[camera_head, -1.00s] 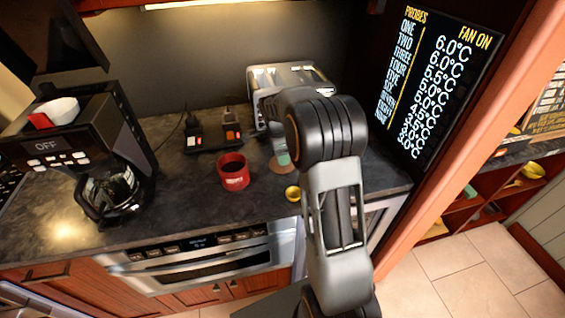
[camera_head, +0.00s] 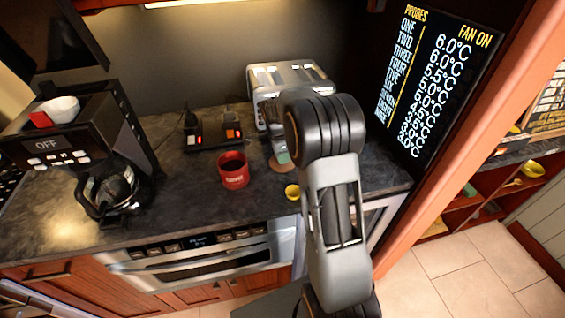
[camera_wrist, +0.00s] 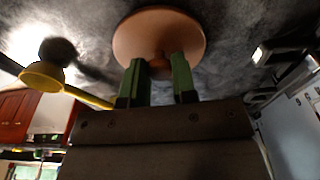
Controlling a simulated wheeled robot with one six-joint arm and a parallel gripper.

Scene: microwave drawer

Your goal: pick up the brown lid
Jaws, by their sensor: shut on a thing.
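The brown lid (camera_wrist: 158,38) is a round disc with a small knob, seen in the wrist view against the dark counter. My gripper (camera_wrist: 160,82) has its two green fingers shut on the lid's knob. In the head view, part of the lid (camera_head: 276,165) shows just left of my arm, in front of the toaster, with a green fingertip above it. My arm hides the rest of my gripper there. I cannot tell whether the lid touches the counter.
A red mug (camera_head: 233,171) stands left of the lid, and a small yellow cup (camera_head: 291,191) is in front of it. A silver toaster (camera_head: 285,77) stands behind. A coffee maker (camera_head: 75,150) is at the left. Open counter (camera_head: 185,205) lies between mug and coffee maker.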

